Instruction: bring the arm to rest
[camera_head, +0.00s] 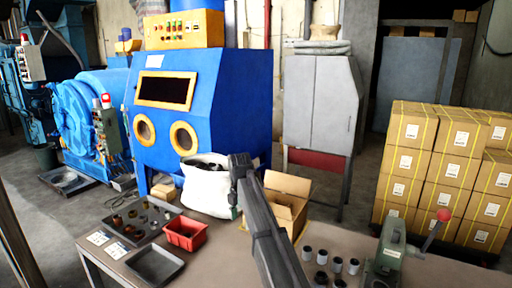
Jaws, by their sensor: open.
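My dark grey arm (267,228) rises from the bottom edge, right of the middle. It leans up and left to a blunt top in front of the white sack (207,188). A narrow dark part hangs below that top, along the sack's right side. I cannot make out any gripper fingers; the arm hides what lies behind it. In this view the arm crosses the left side of an open cardboard box (288,207). I cannot tell how far apart they are.
The workbench (225,262) holds a tray of small parts (140,222), a red bin (186,234), an empty grey tray (156,266), several small cylinders (336,264) and a green lever press (392,250). Behind stand a blue blast cabinet (235,100), a grey cabinet (318,105) and stacked cartons (405,160).

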